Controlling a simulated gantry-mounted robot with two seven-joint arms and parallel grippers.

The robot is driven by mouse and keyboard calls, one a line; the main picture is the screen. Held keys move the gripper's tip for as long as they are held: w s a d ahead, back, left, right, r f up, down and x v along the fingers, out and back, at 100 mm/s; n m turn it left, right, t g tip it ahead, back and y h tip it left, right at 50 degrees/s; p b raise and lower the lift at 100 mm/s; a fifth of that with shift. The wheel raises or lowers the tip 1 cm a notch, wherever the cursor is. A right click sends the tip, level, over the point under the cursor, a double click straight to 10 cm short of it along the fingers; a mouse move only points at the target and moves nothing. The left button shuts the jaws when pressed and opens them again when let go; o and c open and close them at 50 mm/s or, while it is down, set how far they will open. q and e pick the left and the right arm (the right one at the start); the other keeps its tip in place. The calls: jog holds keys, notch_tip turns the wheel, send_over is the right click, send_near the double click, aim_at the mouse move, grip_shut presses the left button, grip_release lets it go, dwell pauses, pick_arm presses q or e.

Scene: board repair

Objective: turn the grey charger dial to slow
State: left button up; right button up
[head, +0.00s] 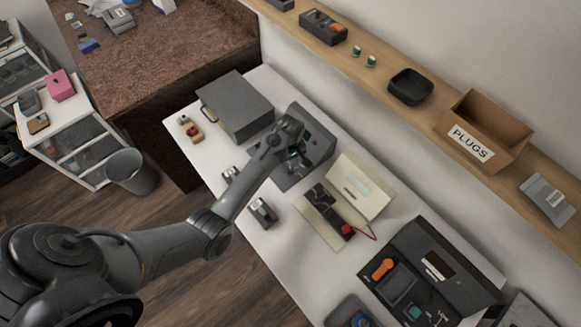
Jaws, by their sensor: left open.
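A dark grey unit with an upright back panel (322,141) stands on the white bench, and it looks like the charger. My left arm reaches in from the lower left, and my left gripper (296,157) is open, over the front of this unit. The gripper and wrist cover much of the unit's face. I cannot make out the dial or its setting, nor whether the fingers touch it. My right gripper is not in view.
A grey case (237,105) stands left of the unit. An open cream box (360,188) with a black and red device lies to the right. A dark console (430,275) with an orange handle is further right. A wall shelf holds a PLUGS box (487,130).

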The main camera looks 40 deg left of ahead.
aim_at(290, 169)
pick_arm(q)
jog(key=shift+f, duration=2.25)
grip_shut()
